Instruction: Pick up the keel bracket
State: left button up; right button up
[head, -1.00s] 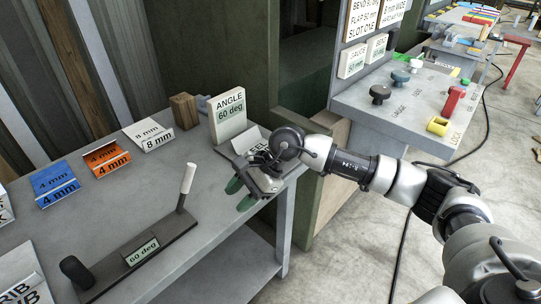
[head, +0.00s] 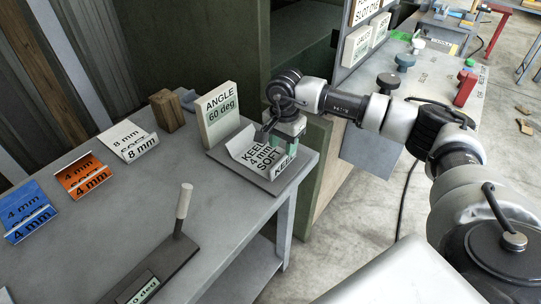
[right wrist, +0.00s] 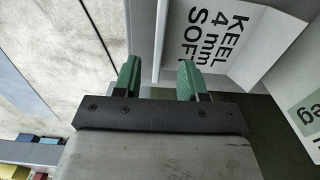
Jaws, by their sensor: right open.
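The keel bracket (head: 254,148) is a white bent sheet lettered "KEEL 4 mm SOFT", lying on a grey tray (head: 229,159) at the bench's right corner. In the right wrist view the bracket (right wrist: 218,38) fills the upper right. Contact cannot be told. My left gripper is not in view.
An "ANGLE 60 deg" sign (head: 219,113) stands behind the tray. Orange (head: 83,175), blue (head: 26,210) and white 8 mm (head: 128,141) brackets lie to the left, near a wooden block (head: 167,111). A handled angle gauge (head: 160,262) lies in front. A green post stands behind.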

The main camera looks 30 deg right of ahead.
aim_at(283, 159)
jog(key=shift+f, duration=0.75)
jog(key=shift+f+p, duration=0.3)
jog(key=shift+f, duration=0.1)
notch_tip(283, 159, down, 4)
jog(key=shift+s+r+p, duration=0.15)
jog(key=shift+r+p, duration=0.05)
jog(key=shift+p, duration=0.35)
jog(key=shift+f, duration=0.45)
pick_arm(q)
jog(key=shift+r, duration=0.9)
pick_arm(e)
grip_shut()
jog(key=shift+r, duration=0.1)
